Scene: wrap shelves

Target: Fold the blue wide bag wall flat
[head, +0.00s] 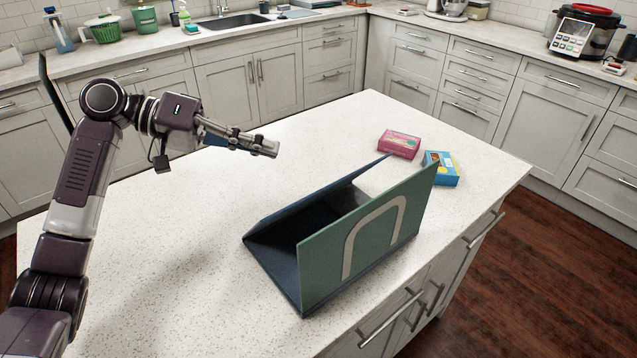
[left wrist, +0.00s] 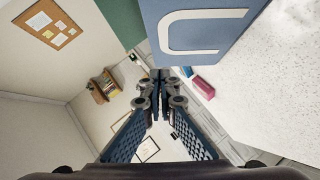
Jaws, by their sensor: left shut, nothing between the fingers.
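The open bag stands on the white island counter. Its blue wide wall (head: 322,194) is on the far side, seen nearly edge-on in the head view and raised from the counter. In the left wrist view the blue wall (left wrist: 190,50) fills the top middle and shows a pale handle outline. The green wide wall (head: 365,232) stands up on the near side, with a beige handle shape. The bag's inside is dark. My left gripper (head: 272,148) is shut and empty, above the counter and beyond the blue wall, apart from it in the head view. My right gripper is not in view.
A pink box (head: 399,144) and a blue-and-yellow box (head: 441,168) lie on the counter to the right behind the bag. The counter (head: 180,260) is clear to the left of the bag. Back counters hold a sink (head: 232,20) and a cooker (head: 578,38).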

